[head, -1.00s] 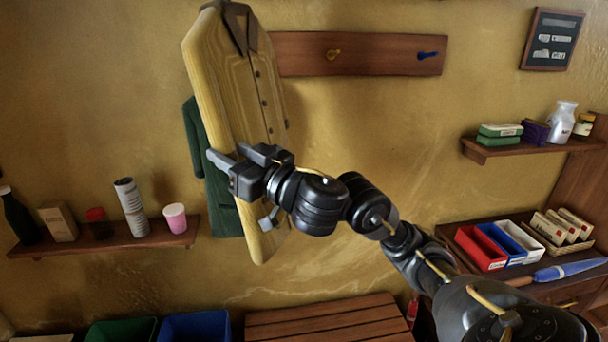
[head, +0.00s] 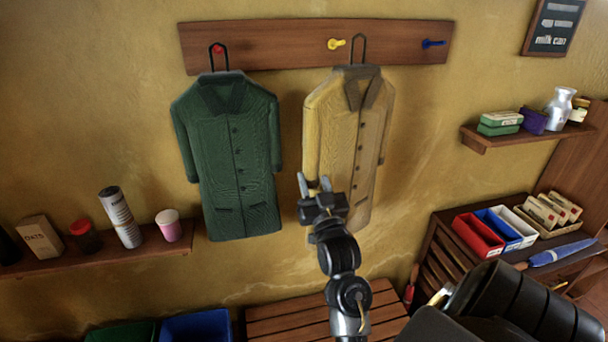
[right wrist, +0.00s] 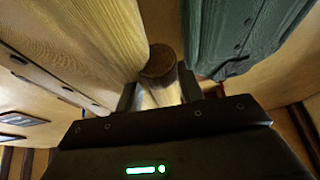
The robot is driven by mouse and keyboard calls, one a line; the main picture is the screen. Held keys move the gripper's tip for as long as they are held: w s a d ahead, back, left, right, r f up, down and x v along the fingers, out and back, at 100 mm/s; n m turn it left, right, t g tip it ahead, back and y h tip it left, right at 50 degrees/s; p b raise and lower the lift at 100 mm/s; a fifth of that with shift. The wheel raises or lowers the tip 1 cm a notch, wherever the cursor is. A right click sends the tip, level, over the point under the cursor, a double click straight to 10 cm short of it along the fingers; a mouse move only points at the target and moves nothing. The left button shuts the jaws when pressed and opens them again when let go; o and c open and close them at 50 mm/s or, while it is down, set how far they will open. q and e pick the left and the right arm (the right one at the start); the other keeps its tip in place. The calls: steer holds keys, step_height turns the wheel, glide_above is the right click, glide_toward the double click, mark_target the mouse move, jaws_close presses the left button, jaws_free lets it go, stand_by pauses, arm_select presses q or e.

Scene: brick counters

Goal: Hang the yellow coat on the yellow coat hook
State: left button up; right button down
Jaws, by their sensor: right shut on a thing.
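The yellow coat (head: 345,135) hangs upright in front of the wall in the head view. Its black wire hanger loop (head: 358,48) shows just right of the yellow coat hook (head: 336,44), apart from it in the picture; the depth between them is unclear. My right gripper (head: 320,186) is shut on the coat's left-side sleeve near the cuff. The right wrist view shows the sleeve end (right wrist: 160,65) between the fingers, with the coat body (right wrist: 60,50) at left. My left gripper is not in view.
The wooden rail (head: 275,43) also has a red hook (head: 218,49), where a green coat (head: 230,150) hangs, and a bare blue hook (head: 432,43). Shelves with small goods flank the coats. A slatted bench (head: 290,322) stands below.

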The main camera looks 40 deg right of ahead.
steer(key=shift+a+r, duration=0.15)
steer(key=shift+a, duration=0.05)
steer(key=shift+w, duration=0.5)
steer(key=w+d+f+b, duration=0.1)
steer(key=w+d+b, duration=0.3)
steer(key=w, duration=0.4)
steer(key=shift+d+f, duration=0.25)
steer(key=shift+f, duration=0.05)
stand_by(0.4)
stand_by(0.5)
